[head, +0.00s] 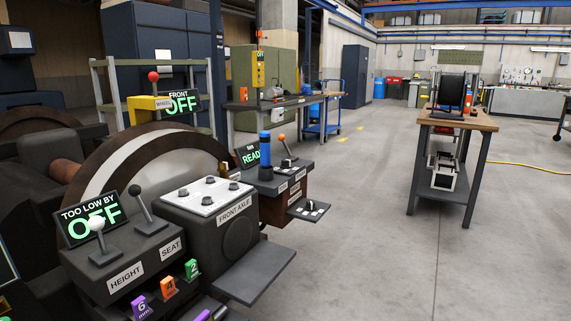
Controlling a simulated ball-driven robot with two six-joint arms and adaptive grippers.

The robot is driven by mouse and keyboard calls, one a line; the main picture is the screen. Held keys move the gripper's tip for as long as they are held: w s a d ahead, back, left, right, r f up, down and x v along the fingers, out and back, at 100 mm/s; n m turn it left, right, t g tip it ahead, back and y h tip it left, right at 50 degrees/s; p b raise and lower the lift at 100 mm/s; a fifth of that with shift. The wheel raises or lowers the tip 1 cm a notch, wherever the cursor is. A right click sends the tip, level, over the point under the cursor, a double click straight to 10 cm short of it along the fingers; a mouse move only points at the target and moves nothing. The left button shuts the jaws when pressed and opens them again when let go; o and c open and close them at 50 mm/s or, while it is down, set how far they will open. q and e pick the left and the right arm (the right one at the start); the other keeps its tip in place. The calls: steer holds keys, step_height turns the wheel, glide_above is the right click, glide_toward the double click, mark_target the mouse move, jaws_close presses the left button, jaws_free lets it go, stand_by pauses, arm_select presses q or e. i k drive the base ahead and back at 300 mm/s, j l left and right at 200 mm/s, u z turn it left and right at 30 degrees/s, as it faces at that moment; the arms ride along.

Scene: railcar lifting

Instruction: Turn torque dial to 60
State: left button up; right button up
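No dial in the head view carries a torque label that I can read. A small dark knob (310,204) with light marks around it sits on a low shelf at the right of the console. A screen reading READ, partly hidden, labelled in small print (250,155) stands above it, beside a blue cylinder (265,148). An orange-topped lever (283,142) stands to the right of the cylinder. The knob's setting is too small to read. Neither of my grippers shows in this view.
The front axle box (235,215), the height lever (98,235) and seat lever (140,200) stand nearer, with a dark shelf (245,272) jutting out. A workbench with a cable reel (450,92) stands at the right. The floor between (360,220) is clear.

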mark_target(286, 163)
steer(key=u, duration=0.4)
steer(key=i+l+u, duration=0.2)
steer(key=u, duration=0.15)
steer(key=i+l+u, duration=0.15)
steer(key=u, duration=0.2)
steer(key=i+l+u, duration=0.15)
steer(key=l+u, duration=0.2)
